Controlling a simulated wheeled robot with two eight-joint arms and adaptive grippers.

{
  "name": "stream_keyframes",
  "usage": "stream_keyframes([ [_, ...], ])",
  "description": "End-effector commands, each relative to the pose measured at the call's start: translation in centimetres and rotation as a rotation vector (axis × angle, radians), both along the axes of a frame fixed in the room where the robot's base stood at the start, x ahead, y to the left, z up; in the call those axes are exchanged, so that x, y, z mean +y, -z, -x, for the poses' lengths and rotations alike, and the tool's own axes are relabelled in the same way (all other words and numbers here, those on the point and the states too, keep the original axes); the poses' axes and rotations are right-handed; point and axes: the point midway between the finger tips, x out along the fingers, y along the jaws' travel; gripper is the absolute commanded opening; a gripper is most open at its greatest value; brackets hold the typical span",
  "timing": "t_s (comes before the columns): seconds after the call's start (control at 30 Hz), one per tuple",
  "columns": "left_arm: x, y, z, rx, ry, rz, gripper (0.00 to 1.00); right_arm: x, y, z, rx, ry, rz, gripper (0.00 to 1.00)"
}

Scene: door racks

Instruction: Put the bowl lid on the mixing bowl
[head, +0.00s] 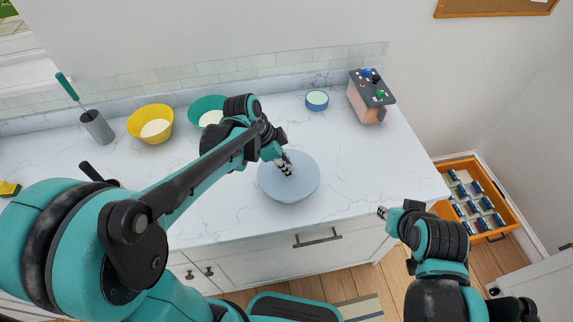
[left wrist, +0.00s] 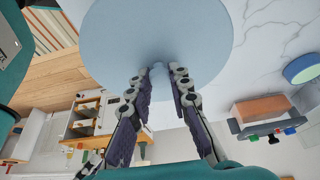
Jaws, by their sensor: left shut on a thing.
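The light blue round lid (head: 300,184) is near the counter's front edge in the head view. In the left wrist view the lid (left wrist: 160,25) fills the top. My left gripper (head: 287,169) is over its middle. The fingers (left wrist: 158,78) are closed on the small knob (left wrist: 157,69) of the lid. A rounded side shows below the disc's front edge, but I cannot tell whether the mixing bowl is beneath it or whether they touch. My right gripper (head: 382,212) is off the counter's front, apart from the lid; its jaws are too small to read.
A yellow bowl (head: 135,125) and a teal bowl (head: 203,105) stand behind on the counter. A small blue round container (head: 317,100) and a box with knobs (head: 371,95) are at the back right. An orange crate (head: 452,163) is right of the counter. Right of the lid is clear.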

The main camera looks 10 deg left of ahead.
Motion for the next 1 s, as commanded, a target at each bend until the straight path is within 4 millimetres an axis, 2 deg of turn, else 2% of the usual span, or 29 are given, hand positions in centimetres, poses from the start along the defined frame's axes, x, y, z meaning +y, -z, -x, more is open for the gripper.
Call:
stream_keyframes([
  [0.13,0.0,0.2,0.0,0.000,0.000,0.000,0.00,0.0,0.1,0.0,0.000,0.000,0.000,0.29],
  [0.17,0.0,0.1,0.0,0.000,0.000,0.000,0.27,0.0,0.1,0.0,0.000,0.000,0.000,0.29],
  [0.2,0.0,0.1,0.0,0.000,0.000,0.000,0.37,0.0,0.1,0.0,0.000,0.000,0.000,0.29],
  [0.23,0.0,0.1,0.0,0.000,0.000,0.000,0.40,0.0,0.1,0.0,0.000,0.000,0.000,0.29],
  [0.5,0.0,0.1,0.0,0.000,0.000,0.000,0.40,0.0,0.1,0.0,0.000,0.000,0.000,0.29],
  [0.63,0.0,-0.8,0.0,0.000,0.000,0.000,0.40,0.0,-0.6,0.0,0.000,0.000,0.000,0.29],
  [0.77,0.6,-2.8,0.2,0.000,-0.001,0.000,0.40,0.0,-1.5,0.0,0.000,0.000,0.000,0.29],
  [1.0,2.6,-8.0,1.1,0.000,-0.003,0.000,0.40,0.0,-3.0,0.0,0.000,0.000,0.000,0.29],
])
